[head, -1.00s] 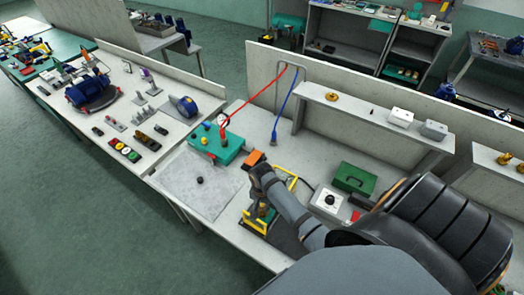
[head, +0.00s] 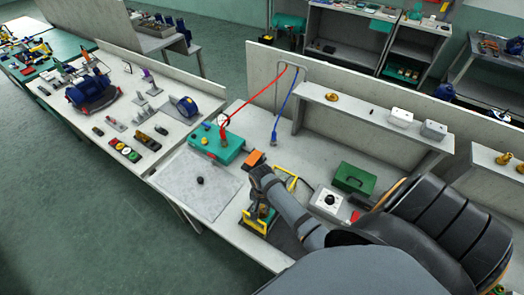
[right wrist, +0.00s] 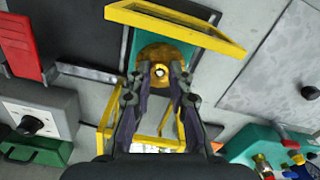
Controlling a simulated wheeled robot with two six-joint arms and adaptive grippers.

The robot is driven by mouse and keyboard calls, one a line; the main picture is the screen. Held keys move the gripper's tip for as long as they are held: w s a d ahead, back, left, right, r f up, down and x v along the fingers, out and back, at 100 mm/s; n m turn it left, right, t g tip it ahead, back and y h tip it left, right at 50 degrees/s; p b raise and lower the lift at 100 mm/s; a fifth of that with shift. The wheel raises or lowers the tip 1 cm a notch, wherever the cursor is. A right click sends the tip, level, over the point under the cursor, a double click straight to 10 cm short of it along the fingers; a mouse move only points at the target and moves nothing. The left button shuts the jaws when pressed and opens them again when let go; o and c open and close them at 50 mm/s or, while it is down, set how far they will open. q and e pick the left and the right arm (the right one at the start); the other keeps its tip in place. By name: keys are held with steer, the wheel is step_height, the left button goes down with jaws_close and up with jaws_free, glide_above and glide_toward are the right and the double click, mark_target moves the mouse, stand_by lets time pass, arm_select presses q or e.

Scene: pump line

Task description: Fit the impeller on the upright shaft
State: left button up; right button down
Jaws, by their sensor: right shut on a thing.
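The brass-coloured impeller (right wrist: 168,52) shows in the right wrist view as a round disc with a small bright centre. My right gripper (right wrist: 160,76) is shut on it near its middle. A teal surface (right wrist: 129,48) lies under the disc, with yellow frame bars (right wrist: 175,24) on both sides of it. In the head view my right gripper (head: 262,207) is low between the yellow bars (head: 250,224), and my arm partly hides it. The upright shaft cannot be made out clearly; whether the impeller sits around it I cannot tell. My left gripper is not in view.
A green case (head: 354,178) and white dial box (head: 328,201) stand at right. A shelf (head: 365,115) runs behind.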

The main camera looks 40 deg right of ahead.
steer(key=shift+f, duration=0.25)
stand_by(0.7)
steer(key=c, duration=1.1)
jaws_free()
steer(key=shift+c, duration=0.2)
steer(key=shift+r, duration=3.05)
step_height(320, 180, up, 8)
steer(key=shift+f, duration=0.25)
